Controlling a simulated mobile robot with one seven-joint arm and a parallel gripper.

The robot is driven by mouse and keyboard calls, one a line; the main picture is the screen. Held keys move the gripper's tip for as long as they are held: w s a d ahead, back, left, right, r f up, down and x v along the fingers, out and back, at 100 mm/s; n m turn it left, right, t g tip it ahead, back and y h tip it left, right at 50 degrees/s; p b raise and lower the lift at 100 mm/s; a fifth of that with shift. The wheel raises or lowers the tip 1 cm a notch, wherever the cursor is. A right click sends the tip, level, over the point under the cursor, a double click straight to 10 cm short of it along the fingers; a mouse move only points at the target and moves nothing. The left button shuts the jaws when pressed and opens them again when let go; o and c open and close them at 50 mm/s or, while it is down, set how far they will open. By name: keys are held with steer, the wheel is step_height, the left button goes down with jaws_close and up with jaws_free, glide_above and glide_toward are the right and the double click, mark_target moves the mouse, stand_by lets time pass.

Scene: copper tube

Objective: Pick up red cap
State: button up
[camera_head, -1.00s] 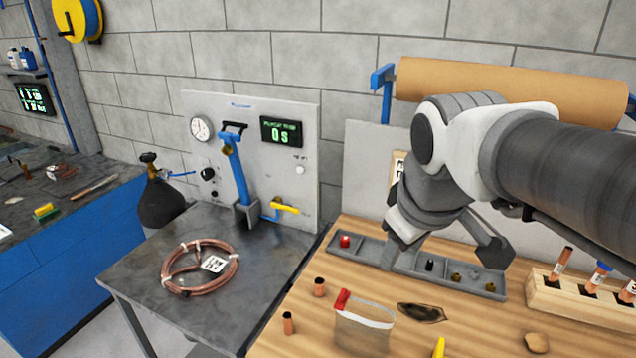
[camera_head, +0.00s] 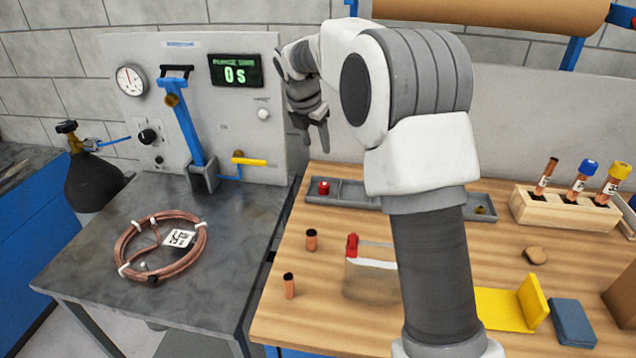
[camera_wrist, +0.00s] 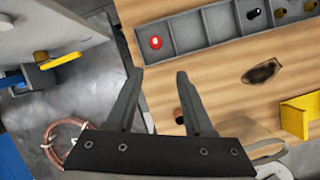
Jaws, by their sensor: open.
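The small red cap (camera_head: 324,187) sits in the leftmost compartment of the grey divided tray (camera_head: 346,205) on the wooden bench. It also shows in the wrist view (camera_wrist: 155,43), beyond my fingertips and slightly left of the gap between them. My gripper (camera_head: 318,146) is above the tray's left end, apart from the cap. In the wrist view its two fingers (camera_wrist: 159,74) are spread with nothing between them. My arm hides the middle of the tray in the head view. The wrist view shows black and brass caps in compartments to the right.
A clear bag with a red clip (camera_head: 352,246) and copper pieces (camera_head: 311,240) stand in front of the tray. A wooden rack of tubes (camera_head: 566,210) is at the right. The panel with the yellow-handled valve (camera_head: 248,161) stands left of the gripper.

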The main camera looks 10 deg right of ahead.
step_height(320, 180, down, 2)
steer(key=w+n, duration=0.1)
steer(key=w, duration=0.1)
steer(key=b, duration=0.1)
glide_above(324, 184)
steer(key=s+a, duration=0.1)
steer(key=s, duration=0.1)
step_height(324, 184, down, 11)
steer(key=shift+w+a+f, duration=0.1)
steer(key=shift+f, duration=0.1)
steer(key=shift+x, duration=2.7)
steer(key=shift+c, duration=0.3)
jaws_close()
